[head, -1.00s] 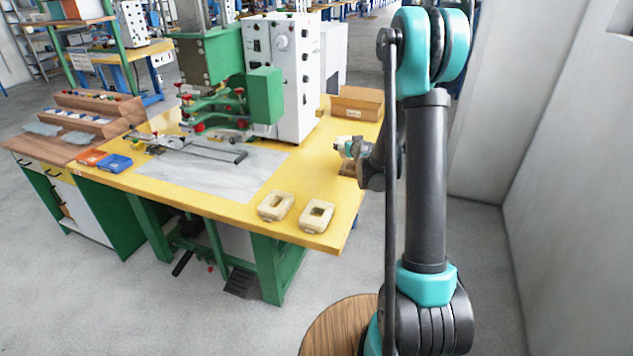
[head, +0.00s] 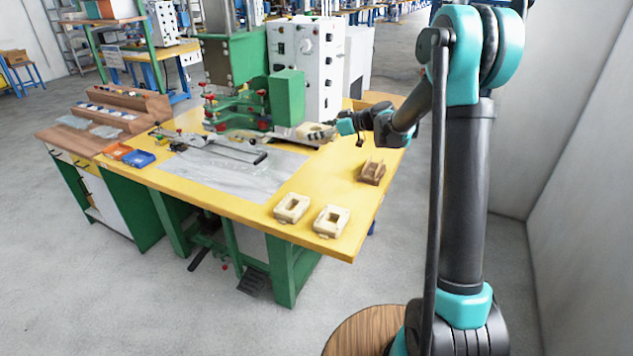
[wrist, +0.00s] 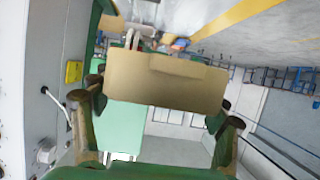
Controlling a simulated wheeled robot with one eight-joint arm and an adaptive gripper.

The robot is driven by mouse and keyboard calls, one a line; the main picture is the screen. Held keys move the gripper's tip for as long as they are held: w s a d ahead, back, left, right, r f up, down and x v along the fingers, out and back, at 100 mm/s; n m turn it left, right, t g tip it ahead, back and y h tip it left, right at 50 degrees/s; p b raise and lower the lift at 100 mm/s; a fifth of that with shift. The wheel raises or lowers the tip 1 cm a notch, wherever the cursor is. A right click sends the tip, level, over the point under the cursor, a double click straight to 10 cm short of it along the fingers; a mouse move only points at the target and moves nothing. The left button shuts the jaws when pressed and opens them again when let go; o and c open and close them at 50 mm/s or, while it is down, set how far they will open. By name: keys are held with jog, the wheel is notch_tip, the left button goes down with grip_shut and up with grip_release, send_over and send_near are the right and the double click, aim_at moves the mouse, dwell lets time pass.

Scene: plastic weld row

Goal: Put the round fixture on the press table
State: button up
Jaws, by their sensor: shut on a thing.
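My gripper (head: 337,129) is shut on a cream block, which I take to be the round fixture (head: 316,131). It is held over the back right of the yellow press table (head: 340,183), in front of the white press cabinet. In the wrist view the fixture (wrist: 165,82) is a tan block between the fingers of my gripper (wrist: 158,108); its round feature is not visible there. Whether it clears the table is hard to tell. The green press (head: 240,105) stands left of it, over a grey sheet (head: 240,175) on the table.
Two cream fixtures with rectangular openings (head: 291,208) (head: 331,222) sit at the table's front right corner. A brown notched block (head: 372,172) lies by the right edge. Blue (head: 139,159) and orange (head: 118,151) bins stand at left. A cardboard box (head: 380,97) is partly hidden behind my arm.

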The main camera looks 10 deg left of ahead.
notch_tip(320, 180, down, 18)
jog(key=shift+f, duration=0.1)
dwell(0.5)
jog(key=shift+f, duration=0.4)
jog(key=shift+f, duration=0.2)
jog(key=o, duration=1.5)
jog(key=shift+c, duration=0.2)
